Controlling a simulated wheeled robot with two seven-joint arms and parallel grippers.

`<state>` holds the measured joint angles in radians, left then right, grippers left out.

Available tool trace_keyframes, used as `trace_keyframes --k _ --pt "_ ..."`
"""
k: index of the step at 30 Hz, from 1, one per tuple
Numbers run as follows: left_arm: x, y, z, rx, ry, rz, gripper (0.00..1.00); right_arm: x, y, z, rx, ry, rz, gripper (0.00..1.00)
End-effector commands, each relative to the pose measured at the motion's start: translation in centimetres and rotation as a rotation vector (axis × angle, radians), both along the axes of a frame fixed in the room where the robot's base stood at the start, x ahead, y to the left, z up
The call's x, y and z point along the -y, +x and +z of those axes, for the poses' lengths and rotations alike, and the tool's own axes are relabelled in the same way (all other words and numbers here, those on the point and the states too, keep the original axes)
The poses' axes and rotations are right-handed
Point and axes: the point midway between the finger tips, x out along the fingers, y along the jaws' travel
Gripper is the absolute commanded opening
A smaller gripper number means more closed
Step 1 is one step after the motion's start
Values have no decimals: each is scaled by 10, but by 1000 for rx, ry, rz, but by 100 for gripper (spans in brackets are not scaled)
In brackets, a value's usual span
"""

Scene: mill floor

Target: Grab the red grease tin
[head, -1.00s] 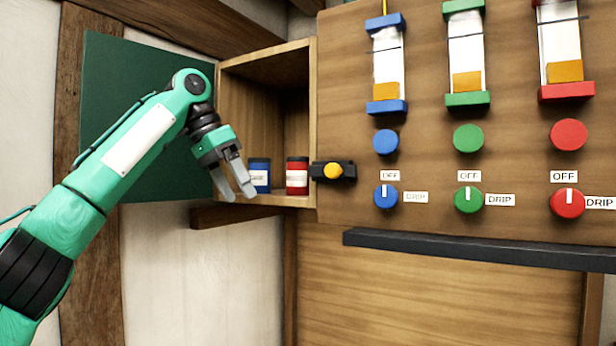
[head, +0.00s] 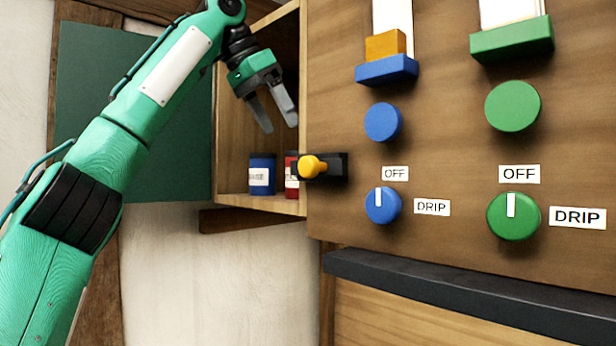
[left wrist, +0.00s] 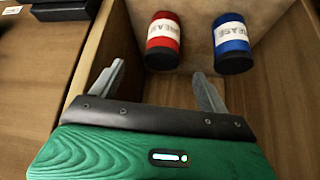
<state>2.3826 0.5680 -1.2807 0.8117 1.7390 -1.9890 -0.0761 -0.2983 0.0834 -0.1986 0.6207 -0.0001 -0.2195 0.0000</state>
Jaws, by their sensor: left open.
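The red grease tin (head: 291,176) stands on the floor of the open wooden cabinet, partly hidden behind the cabinet's front edge and the black latch in the head view. In the left wrist view the red tin (left wrist: 163,42) shows whole, with a white label and dark end. A blue tin (head: 262,174) stands to its left; it also shows in the left wrist view (left wrist: 231,44). My left gripper (head: 281,126) is open and empty, above the tins at the cabinet opening. In the left wrist view the red tin lies beyond and between its fingers (left wrist: 158,80). My right gripper is out of view.
The green cabinet door (head: 130,120) stands open at the left. A black latch with a yellow knob (head: 313,166) sits on the panel beside the opening. Blue (head: 382,205) and green (head: 513,216) dials and a dark ledge (head: 450,290) are at the right.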

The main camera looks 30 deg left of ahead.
Motion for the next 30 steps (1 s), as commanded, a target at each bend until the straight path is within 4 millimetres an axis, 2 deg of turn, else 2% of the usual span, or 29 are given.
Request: trace_keyframes --k 1,5,10,15,17,24,30 --pt "2 6 -13 -4 2 -1 78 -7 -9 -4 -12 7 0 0" --pt "9 17 -31 -4 3 -2 78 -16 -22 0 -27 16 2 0" --pt "16 28 -48 -2 2 -2 78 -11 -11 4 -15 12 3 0" --pt "18 32 -55 -1 1 -1 78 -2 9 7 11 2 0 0" --pt "18 34 -58 -3 2 0 78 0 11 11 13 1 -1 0" --pt "24 49 -82 -3 4 -1 78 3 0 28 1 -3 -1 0" --pt "28 56 -97 -2 1 0 78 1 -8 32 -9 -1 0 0"
